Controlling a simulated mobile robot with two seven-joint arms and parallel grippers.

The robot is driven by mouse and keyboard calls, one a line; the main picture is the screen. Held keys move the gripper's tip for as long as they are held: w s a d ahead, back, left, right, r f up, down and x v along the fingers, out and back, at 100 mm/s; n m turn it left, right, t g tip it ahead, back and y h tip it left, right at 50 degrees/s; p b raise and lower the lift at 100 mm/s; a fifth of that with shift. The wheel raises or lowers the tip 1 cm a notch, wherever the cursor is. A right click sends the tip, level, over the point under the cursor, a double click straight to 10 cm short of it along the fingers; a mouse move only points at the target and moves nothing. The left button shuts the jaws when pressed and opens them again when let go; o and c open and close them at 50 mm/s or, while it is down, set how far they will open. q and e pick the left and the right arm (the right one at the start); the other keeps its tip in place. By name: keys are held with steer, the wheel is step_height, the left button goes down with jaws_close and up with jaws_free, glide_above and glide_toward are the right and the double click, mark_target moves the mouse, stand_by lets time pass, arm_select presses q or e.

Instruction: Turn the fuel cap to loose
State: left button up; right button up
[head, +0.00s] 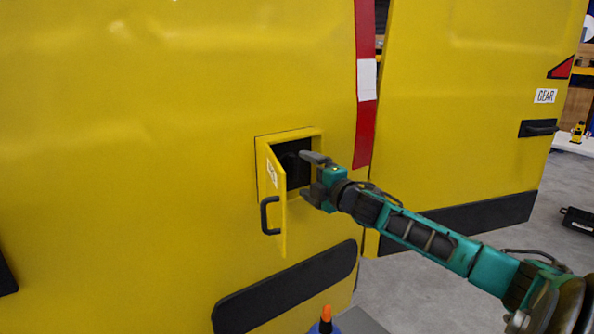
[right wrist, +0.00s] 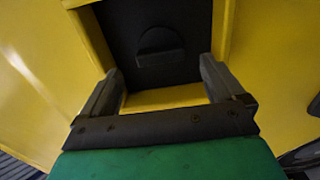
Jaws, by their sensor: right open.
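The fuel cap (right wrist: 160,46) is a dark round knob with a raised grip in the dark recess behind the small yellow flap door. It is black on black, and its turn position cannot be read. The flap door (head: 275,205) stands open, with a black handle on its outer face. My right gripper (head: 309,177) is open and empty at the mouth of the recess. In the right wrist view its two fingers (right wrist: 160,68) point into the recess, one to each side of the cap, with the cap ahead of them and apart. My left gripper is not in view.
The yellow body panel (head: 130,140) surrounds the recess. A red strip (head: 365,120) hangs right of it, and a panel marked GEAR (head: 470,100) stands further right. A blue bottle with an orange tip (head: 325,322) is at the bottom edge. Grey floor shows at right.

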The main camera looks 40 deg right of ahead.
mark_target(296, 169)
steer(key=w, duration=0.3)
steer(key=shift+w+d+r, duration=0.1)
steer(key=shift+w+d, duration=0.1)
steer(key=shift+w, duration=0.75)
steer(key=shift+c, duration=1.3)
steer(key=c, duration=0.8)
steer(key=shift+p, duration=0.3)
